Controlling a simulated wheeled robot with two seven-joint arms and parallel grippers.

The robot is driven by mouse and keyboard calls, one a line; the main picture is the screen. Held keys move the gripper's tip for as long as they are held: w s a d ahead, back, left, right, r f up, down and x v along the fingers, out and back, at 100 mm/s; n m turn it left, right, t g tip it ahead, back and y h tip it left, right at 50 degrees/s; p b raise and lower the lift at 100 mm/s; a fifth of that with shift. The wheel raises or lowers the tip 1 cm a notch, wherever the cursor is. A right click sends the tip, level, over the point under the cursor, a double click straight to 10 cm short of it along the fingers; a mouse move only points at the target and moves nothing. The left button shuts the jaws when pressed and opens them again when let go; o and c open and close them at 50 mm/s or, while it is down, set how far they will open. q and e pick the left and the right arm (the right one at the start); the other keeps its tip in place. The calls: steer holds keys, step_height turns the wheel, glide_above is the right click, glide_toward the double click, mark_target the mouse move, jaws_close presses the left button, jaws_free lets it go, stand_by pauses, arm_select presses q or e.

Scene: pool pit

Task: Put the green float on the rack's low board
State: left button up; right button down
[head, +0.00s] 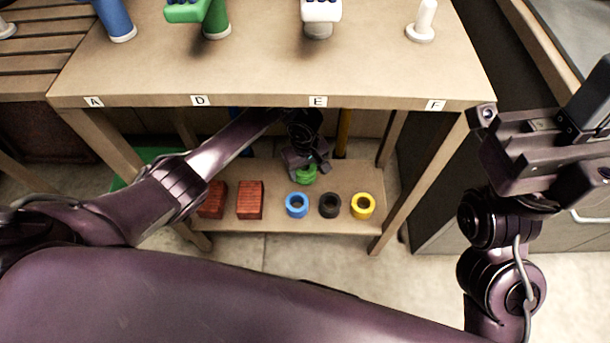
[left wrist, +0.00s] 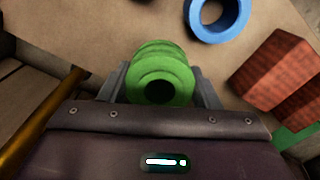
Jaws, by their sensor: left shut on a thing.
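The green float (head: 306,174) is a short ring-like cylinder with a hole in its middle. My left gripper (head: 305,160) reaches under the rack's top and is shut on it, over the back part of the low board (head: 275,221). In the left wrist view the green float (left wrist: 160,78) sits between the two fingers (left wrist: 162,85). I cannot tell whether the float touches the board. My right gripper (head: 545,140) is raised at the right, outside the rack; its jaw opening is unclear.
On the low board stand a blue ring (head: 297,205), a black ring (head: 330,205), a yellow ring (head: 363,206) and two red-brown blocks (head: 250,200). The labelled top board (head: 270,72) overhangs my left arm. Legs bound the rack at the sides.

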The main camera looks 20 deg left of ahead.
mark_target(305, 175)
arm_select(q)
step_height(305, 175, down, 2)
steer(key=shift+f+b, duration=0.1)
steer(key=shift+b, duration=0.35)
steer(key=shift+f, duration=0.2)
steer(key=shift+r, duration=0.15)
steer(key=shift+f, duration=0.6)
steer(key=o, duration=1.1)
steer(key=shift+c, duration=0.2)
steer(key=shift+r, duration=0.1)
